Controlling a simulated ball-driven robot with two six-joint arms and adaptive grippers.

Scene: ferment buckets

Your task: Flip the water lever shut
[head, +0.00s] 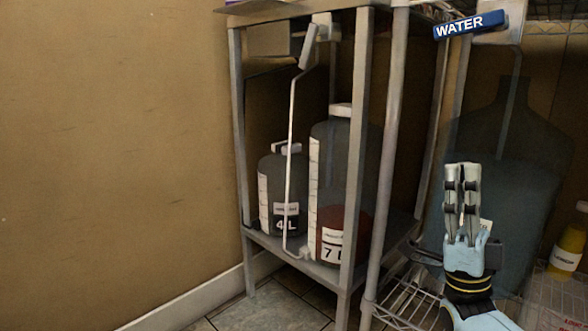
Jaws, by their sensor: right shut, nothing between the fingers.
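A blue bar marked WATER (471,25) sits at the upper right, tilted slightly, its right end against a pale box-like fitting (502,22). I take this bar to be the water lever. My right gripper (462,172) points upward below the bar, clearly apart from it in the picture. Its two dark-padded fingers are together with nothing between them. It stands in front of a large dark bluish translucent jug (508,130) and hides part of it. My left gripper is not in view.
A grey metal stand (360,120) holds a 4L bucket (285,190) and a taller 7L bucket (340,150) with reddish liquid. A thin pale tube (291,150) runs down in front. A wire rack (405,300) is low at right, near a yellow bottle (569,245). The left wall is bare.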

